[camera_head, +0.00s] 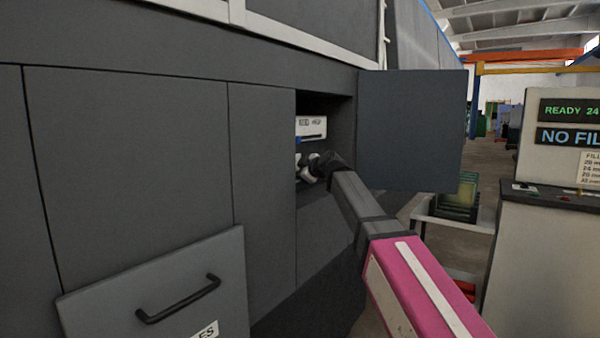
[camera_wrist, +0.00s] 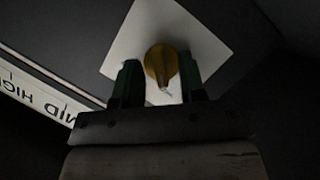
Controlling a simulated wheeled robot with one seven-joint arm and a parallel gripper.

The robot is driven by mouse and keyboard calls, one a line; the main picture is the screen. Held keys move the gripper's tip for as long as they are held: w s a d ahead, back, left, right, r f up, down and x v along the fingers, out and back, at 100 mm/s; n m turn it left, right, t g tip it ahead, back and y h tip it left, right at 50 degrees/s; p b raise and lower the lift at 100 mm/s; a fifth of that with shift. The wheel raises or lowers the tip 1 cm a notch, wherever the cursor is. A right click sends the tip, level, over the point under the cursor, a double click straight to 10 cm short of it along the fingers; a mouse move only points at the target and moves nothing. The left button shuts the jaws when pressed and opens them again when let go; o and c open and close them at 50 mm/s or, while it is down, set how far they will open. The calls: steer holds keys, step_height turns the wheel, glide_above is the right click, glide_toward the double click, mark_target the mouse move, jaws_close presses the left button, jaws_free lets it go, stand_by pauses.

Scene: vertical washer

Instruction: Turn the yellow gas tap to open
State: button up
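The yellow gas tap (camera_wrist: 160,64) shows in the wrist view as a dark yellow rounded knob in front of a pale square plate (camera_wrist: 203,40). My gripper (camera_wrist: 160,82) has its two dark fingers apart, one on each side of the tap. I cannot tell whether the fingers touch it. In the head view my arm reaches into an open cabinet compartment (camera_head: 325,105), and my gripper (camera_head: 303,168) is partly inside it. The tap is hidden there.
The cabinet door (camera_head: 410,130) stands open to the right of the compartment. A white labelled box (camera_head: 311,127) sits inside, above my gripper. A drawer front with a black handle (camera_head: 180,300) juts out at lower left. A control console (camera_head: 560,150) stands at right.

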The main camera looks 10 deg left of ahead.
jaws_close()
steer(key=m+g+y, duration=0.1)
steer(key=m+g, duration=0.1)
steer(key=m, duration=0.2)
steer(key=m+g+y, duration=0.1)
steer(key=m+g, duration=0.2)
steer(key=m, duration=0.1)
steer(key=m+g+y, duration=0.1)
steer(key=m+g, duration=0.1)
steer(key=m, duration=0.2)
steer(key=shift+w+d+g, duration=0.15)
steer(key=shift+w+g, duration=0.1)
steer(key=shift+g, duration=0.15)
stand_by(0.4)
stand_by(0.5)
steer(key=shift+o, duration=0.6)
jaws_free()
